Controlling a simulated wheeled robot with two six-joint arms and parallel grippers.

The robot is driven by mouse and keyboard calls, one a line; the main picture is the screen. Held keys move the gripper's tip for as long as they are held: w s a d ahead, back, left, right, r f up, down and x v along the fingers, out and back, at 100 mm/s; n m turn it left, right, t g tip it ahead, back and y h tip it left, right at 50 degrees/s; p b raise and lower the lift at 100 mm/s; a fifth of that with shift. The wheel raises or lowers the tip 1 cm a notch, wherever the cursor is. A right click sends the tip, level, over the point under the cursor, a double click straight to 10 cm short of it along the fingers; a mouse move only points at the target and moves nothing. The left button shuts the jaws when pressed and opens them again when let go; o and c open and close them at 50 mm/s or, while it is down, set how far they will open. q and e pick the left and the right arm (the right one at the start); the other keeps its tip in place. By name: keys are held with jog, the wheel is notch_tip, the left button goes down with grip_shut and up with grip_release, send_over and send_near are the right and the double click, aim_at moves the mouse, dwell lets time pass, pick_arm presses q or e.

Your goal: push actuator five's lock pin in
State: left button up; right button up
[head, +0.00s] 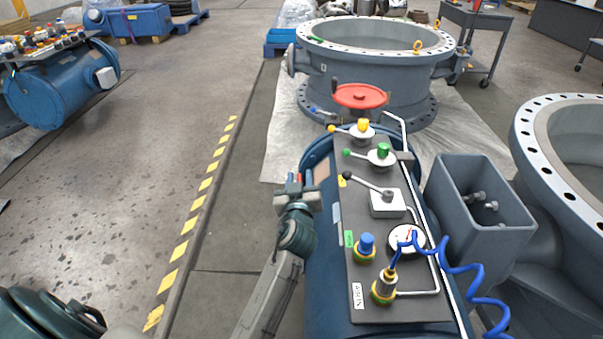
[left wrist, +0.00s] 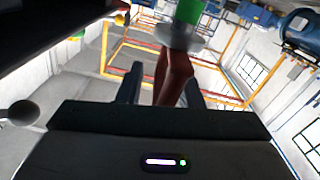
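The control panel (head: 355,265) lies on top of a blue cylindrical actuator (head: 325,255); I cannot read a five on its small white label (head: 357,295). The panel carries a yellow knob (head: 362,125), a green knob (head: 383,150) and a blue cap (head: 366,243); I cannot tell which is the lock pin. My left gripper (head: 299,178) is beside the panel's left edge, apart from these fittings. My right gripper is not in view.
A black-knobbed lever (head: 370,185), a gauge (head: 407,239) and a coiled blue hose (head: 470,275) are on or by the panel. A red handwheel (head: 360,96) stands behind it. A grey box (head: 475,205) is close on the right.

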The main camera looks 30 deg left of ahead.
pick_arm(q)
jog(key=shift+s+r, duration=0.1)
jog(key=shift+c, duration=0.4)
grip_shut()
